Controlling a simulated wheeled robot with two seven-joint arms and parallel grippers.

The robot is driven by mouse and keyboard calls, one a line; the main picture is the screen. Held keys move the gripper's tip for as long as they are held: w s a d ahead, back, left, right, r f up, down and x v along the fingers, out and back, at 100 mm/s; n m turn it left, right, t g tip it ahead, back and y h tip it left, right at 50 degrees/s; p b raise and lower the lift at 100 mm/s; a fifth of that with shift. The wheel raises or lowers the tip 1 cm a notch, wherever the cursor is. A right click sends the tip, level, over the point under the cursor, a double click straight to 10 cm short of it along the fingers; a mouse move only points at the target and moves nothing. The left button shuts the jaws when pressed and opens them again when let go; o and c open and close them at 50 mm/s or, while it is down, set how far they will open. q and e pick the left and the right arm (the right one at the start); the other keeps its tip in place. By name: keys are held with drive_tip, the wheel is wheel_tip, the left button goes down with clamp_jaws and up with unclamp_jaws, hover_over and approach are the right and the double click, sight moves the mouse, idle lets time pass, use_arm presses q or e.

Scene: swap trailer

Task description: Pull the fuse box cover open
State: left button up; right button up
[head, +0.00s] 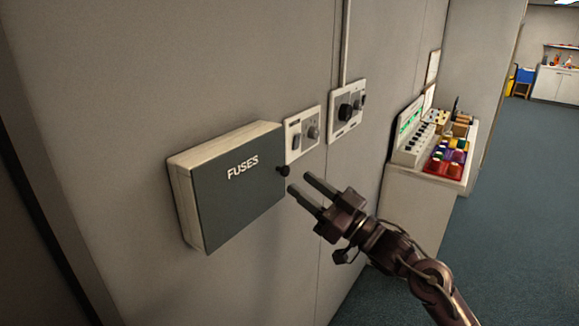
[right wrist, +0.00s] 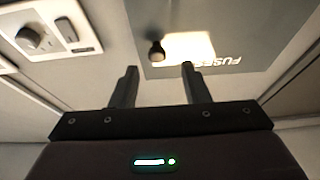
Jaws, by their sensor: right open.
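The fuse box cover (head: 235,195) is a dark grey panel marked FUSES, lying shut against the pale box (head: 182,205) on the wall. A small dark knob (head: 283,171) sticks out at the cover's right edge. My right gripper (head: 305,186) is open and empty, just to the right of the knob, its fingers pointing toward it. In the right wrist view the cover (right wrist: 225,40) lies ahead, and the knob (right wrist: 157,50) appears beyond and between the two fingertips (right wrist: 159,70), apart from both. My left gripper is not in view.
A switch panel (head: 302,134) and a dial panel (head: 346,108) are on the wall right of the box. A counter (head: 425,215) with a control console (head: 408,140) and coloured items stands further right. Open blue floor (head: 520,220) lies to the right.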

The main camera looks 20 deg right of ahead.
sight(288, 172)
drive_tip(key=p+x, duration=0.1)
drive_tip(key=x, duration=0.3)
drive_tip(key=shift+w+p, duration=0.3)
drive_tip(key=shift+w, duration=0.05)
drive_tip(key=shift+s, duration=0.1)
drive_tip(key=shift+c, duration=0.4)
clamp_jaws()
